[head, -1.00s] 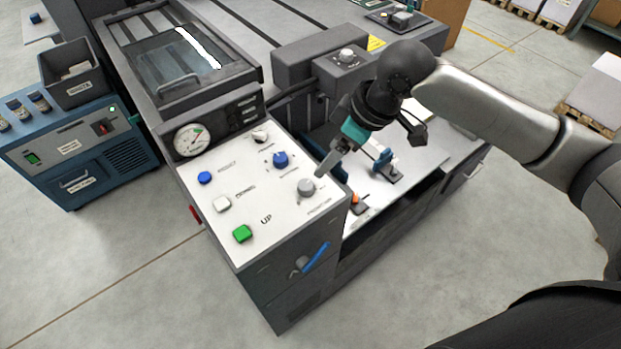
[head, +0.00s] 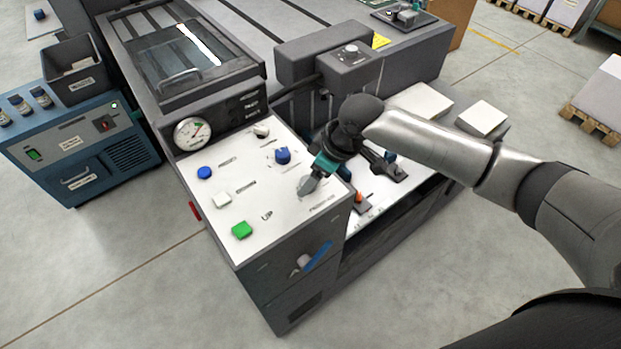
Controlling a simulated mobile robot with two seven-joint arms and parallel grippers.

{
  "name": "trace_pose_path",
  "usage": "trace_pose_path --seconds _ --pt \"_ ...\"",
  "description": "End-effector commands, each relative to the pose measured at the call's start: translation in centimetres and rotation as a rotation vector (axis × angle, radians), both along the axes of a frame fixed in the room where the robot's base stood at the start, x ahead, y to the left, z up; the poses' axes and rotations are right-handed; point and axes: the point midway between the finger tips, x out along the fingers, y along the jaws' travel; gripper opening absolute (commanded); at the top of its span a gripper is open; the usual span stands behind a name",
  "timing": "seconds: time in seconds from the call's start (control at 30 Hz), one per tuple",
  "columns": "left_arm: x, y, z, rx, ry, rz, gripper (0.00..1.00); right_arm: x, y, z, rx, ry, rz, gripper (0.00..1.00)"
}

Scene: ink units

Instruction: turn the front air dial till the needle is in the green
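The white sloped panel (head: 255,205) carries a round gauge (head: 191,133) at its upper left. The gauge has a white face with some green; I cannot tell exactly where its needle stands. A blue dial (head: 282,156) is on the panel's upper right, with a white knob (head: 262,131) behind it. My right gripper (head: 307,187) is down at the panel's right side, over the place of the grey dial, which it mostly hides. Its fingers look close together, but whether they grip the dial is not clear. The panel lettering is too small to read surely. My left gripper is out of view.
A blue button (head: 204,173), a white button (head: 222,200) and a green button (head: 242,230) line the panel's left side. A blue handle (head: 318,256) is on the front face. A blue cabinet (head: 85,150) stands left, with open floor in front.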

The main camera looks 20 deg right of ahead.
Motion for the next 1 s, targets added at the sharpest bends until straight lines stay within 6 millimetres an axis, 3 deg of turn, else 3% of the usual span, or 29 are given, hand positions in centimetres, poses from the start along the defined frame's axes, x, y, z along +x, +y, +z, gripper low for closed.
trace_pose_path --seconds 0.43,1.0 --pt "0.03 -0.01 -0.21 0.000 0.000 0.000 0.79 0.33 0.33 -0.98 0.000 -0.002 0.001 0.76" --pt "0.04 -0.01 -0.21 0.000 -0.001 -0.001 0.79 0.31 0.30 -0.97 0.000 -0.001 0.000 0.12"
